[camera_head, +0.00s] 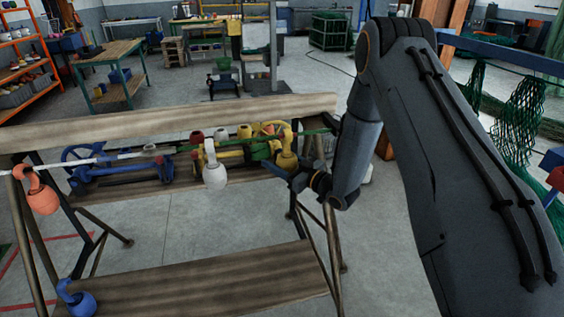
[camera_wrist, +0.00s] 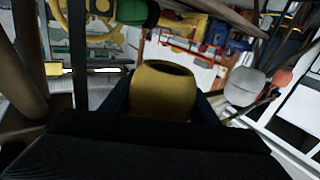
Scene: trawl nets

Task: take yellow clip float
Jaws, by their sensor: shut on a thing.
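The yellow clip float (camera_head: 287,159) hangs with its hooked top at the line (camera_head: 235,141), near the right end of the wooden rack. My gripper (camera_head: 291,175) comes in from the right and is shut on its round body. In the wrist view the yellow float (camera_wrist: 163,92) sits between the two dark fingers of my gripper (camera_wrist: 163,106). Its hook is hidden in the wrist view. I cannot tell whether the hook is still around the line.
A white clip float (camera_head: 214,173) hangs left of the yellow one, and an orange one (camera_head: 42,198) hangs at the far left. A blue float (camera_head: 78,301) is at the lower plank (camera_head: 200,280). Blue, yellow and green gear (camera_head: 120,168) lies behind the line.

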